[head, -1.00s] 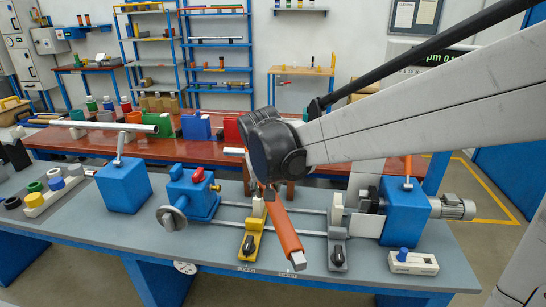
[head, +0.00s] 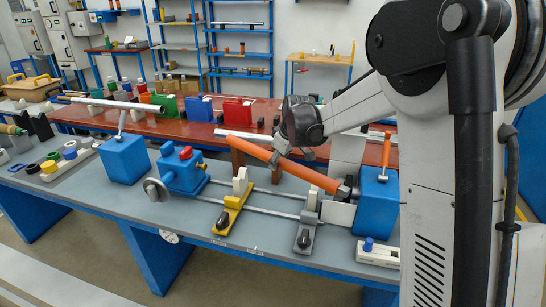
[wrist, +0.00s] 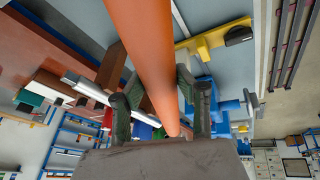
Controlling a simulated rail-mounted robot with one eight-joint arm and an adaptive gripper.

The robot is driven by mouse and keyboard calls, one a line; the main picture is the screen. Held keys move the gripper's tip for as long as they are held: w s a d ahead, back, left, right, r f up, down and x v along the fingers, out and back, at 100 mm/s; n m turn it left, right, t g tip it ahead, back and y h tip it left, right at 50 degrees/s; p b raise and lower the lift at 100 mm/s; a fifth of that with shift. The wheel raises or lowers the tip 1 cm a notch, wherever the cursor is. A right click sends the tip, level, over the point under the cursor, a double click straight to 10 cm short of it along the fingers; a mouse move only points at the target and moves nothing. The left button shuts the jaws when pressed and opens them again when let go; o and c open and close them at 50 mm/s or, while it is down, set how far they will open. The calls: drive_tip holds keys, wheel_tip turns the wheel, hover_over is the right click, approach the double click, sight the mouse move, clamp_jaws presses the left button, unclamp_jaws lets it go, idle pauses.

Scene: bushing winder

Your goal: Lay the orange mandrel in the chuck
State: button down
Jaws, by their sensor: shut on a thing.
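The wrist view shows the mandrel (wrist: 150,50) running between the two fingers (wrist: 163,100). The mandrel's right end overlaps the dark chuck (head: 345,190) beside the blue headstock (head: 378,200). I cannot tell whether it lies inside or in front of it. My arm partly hides the headstock.
A yellow-based rest (head: 232,208) and a grey-based rest (head: 306,233) stand on the rails below the mandrel. The blue tailstock (head: 182,175) is at left. A white box with a blue knob (head: 377,254) sits at the front right. Bare bench lies in front of the tailstock.

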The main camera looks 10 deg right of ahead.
drive_tip(key=w+d+f+n+g+y, duration=0.1)
drive_tip(key=w+f+n, duration=0.3)
drive_tip(key=w, duration=0.4)
drive_tip(key=shift+w+f+n+y, duration=0.15)
drive_tip(key=shift+f+n+y, duration=0.25)
drive_tip(key=shift+f, duration=0.1)
wheel_tip(320, 180, down, 8)
drive_tip(key=b, duration=0.6)
idle(0.5)
drive_tip(key=shift+f+b, duration=0.4)
drive_tip(key=shift+f, duration=0.05)
idle(0.6)
drive_tip(key=c, duration=1.2)
unclamp_jaws()
drive_tip(key=shift+d+r, duration=0.1)
drive_tip(key=v, duration=1.2)
